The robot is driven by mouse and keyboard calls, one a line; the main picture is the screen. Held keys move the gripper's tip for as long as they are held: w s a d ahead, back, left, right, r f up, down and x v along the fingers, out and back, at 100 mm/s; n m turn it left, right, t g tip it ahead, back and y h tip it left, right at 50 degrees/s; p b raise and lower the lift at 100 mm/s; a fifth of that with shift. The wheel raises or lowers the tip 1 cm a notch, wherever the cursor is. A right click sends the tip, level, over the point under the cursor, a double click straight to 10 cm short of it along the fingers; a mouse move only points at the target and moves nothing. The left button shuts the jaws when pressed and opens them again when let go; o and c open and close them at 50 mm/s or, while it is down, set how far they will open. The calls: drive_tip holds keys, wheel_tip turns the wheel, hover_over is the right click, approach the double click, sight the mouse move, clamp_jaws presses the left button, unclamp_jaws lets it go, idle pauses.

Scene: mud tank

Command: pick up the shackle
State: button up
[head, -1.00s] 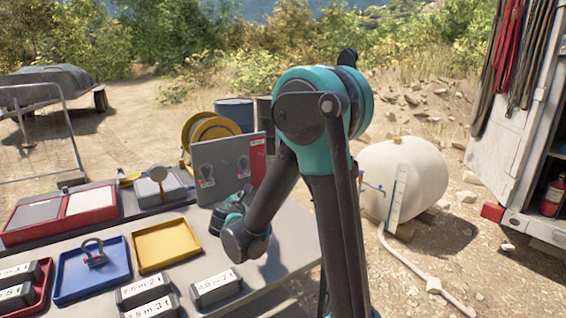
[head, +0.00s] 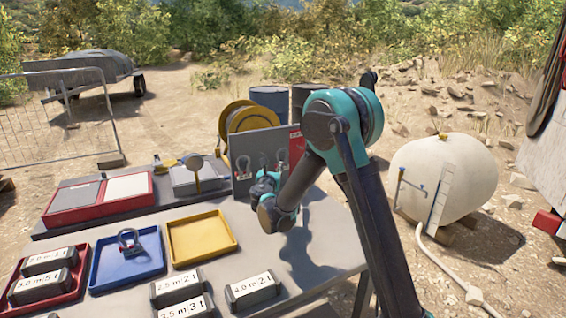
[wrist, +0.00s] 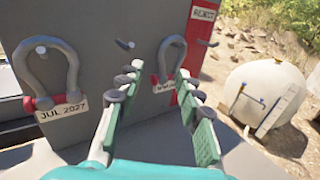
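My gripper (wrist: 158,88) is open and empty, its two fingers pointing at a grey upright board (wrist: 120,58). A grey shackle with a tag (wrist: 172,55) hangs on the board ahead, between and beyond the fingertips; its lower part and tag are partly hidden. A second shackle (wrist: 47,68), with a red pin and a "JUL 2027" tag, hangs on the board to the left of the fingers. In the head view my gripper (head: 268,180) is in front of the board (head: 262,142). Another shackle (head: 128,241) lies in the blue tray (head: 112,284).
A bare peg (wrist: 125,44) sticks out between the hanging shackles. A red "REJECT" strip (wrist: 202,35) is on the board's right. A yellow tray (head: 202,238), labelled grey blocks (head: 252,290) and a red case (head: 98,195) occupy the table. A white tank (head: 440,185) stands right.

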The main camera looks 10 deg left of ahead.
sight(277, 156)
drive_tip(key=shift+w+d+r, duration=0.1)
drive_tip(key=shift+w, duration=3.8)
drive_tip(key=shift+c, duration=0.5)
clamp_jaws()
